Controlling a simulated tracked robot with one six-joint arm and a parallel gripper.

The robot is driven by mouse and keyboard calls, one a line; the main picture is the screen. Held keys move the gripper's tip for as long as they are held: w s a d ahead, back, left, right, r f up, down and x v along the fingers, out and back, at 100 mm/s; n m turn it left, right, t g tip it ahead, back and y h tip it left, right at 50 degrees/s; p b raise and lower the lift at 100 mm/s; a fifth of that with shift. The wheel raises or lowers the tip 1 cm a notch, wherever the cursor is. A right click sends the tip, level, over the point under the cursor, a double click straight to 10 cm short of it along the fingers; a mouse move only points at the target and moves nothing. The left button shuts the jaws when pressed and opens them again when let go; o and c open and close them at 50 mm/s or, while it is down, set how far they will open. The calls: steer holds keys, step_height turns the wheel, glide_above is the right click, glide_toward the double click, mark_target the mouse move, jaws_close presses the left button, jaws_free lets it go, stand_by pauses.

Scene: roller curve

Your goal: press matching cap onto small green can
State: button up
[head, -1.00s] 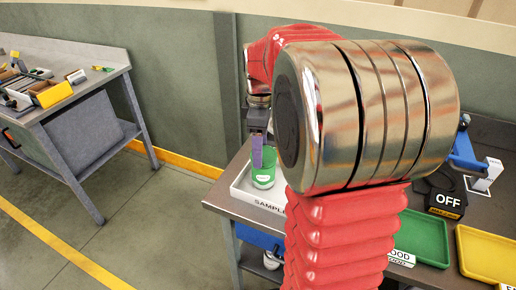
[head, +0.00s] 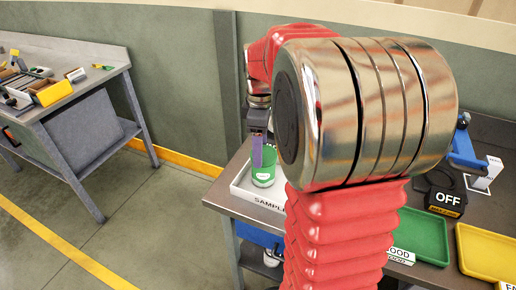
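A green can (head: 263,176) with a white label stands upright in a white tray labelled "SAMPL..." (head: 246,196). My gripper (head: 257,163) is above and at the can, with a purple finger reaching down at the can's rim. My arm hides the far side of the gripper, so I cannot see both fingertips or whether anything is between them. I cannot make out a cap in this view.
A green tray (head: 420,238) and a yellow tray (head: 490,252) lie on the bench right of my arm. A black box marked "OFF" (head: 446,196) and a blue clamp-like device (head: 466,150) stand behind them. Another bench (head: 85,95) with bins is at the left.

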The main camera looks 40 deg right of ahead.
steer(key=o, duration=1.1)
steer(key=shift+o, duration=0.5)
steer(key=shift+o, duration=1.3)
steer(key=shift+w+r, duration=0.1)
steer(key=shift+r, duration=1.55)
step_height(320, 180, up, 7)
steer(key=shift+f, duration=0.15)
